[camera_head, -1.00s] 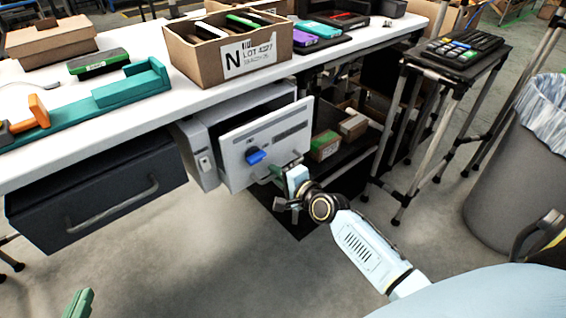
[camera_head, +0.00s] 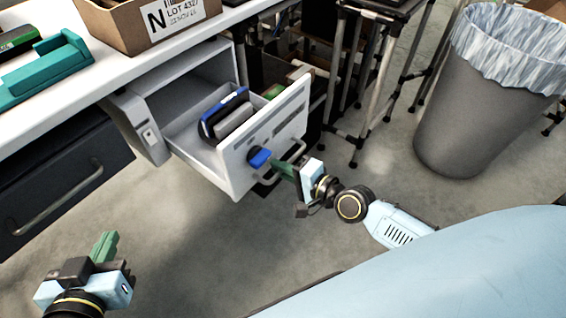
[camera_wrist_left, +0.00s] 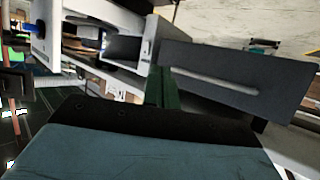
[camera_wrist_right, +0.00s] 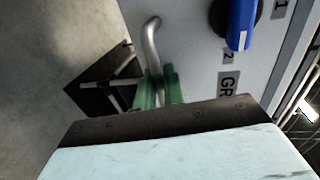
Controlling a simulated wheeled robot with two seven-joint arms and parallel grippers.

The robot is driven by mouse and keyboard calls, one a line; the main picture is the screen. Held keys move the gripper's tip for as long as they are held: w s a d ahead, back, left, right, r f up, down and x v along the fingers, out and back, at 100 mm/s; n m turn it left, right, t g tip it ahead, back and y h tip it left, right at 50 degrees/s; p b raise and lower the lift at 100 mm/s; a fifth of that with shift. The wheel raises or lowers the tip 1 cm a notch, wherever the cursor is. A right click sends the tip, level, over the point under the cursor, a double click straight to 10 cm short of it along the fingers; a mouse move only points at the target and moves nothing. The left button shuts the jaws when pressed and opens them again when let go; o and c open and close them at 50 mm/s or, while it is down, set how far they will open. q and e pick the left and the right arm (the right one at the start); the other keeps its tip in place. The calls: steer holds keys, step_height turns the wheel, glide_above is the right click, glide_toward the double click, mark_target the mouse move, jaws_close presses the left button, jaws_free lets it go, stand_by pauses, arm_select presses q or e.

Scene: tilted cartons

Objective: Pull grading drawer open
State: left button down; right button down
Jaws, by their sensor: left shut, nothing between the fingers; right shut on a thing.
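The grading drawer (camera_head: 232,170) is a light grey drawer under the white workbench. In the head view it stands well out of its housing (camera_head: 140,128), and a blue-and-grey device (camera_head: 226,118) lies inside. Its front carries a blue knob (camera_head: 259,157) and a metal bar handle (camera_head: 295,152). My right gripper (camera_head: 283,170) is at the handle; in the right wrist view its green fingers (camera_wrist_right: 160,88) are shut around the handle bar (camera_wrist_right: 151,45). My left gripper (camera_head: 105,247) is shut and empty at the lower left, apart from the drawers. In the left wrist view its green fingers (camera_wrist_left: 162,88) are together.
A dark drawer (camera_head: 60,175) with a bar handle sits shut at the left. A carton (camera_head: 150,22) and a teal fixture (camera_head: 45,70) are on the bench. A grey bin (camera_head: 470,115) stands at the right. The floor between my grippers is clear.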

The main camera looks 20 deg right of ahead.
stand_by(0.3)
steer(key=c, duration=1.6)
jaws_free()
steer(key=shift+s+d, duration=0.1)
steer(key=shift+s, duration=0.05)
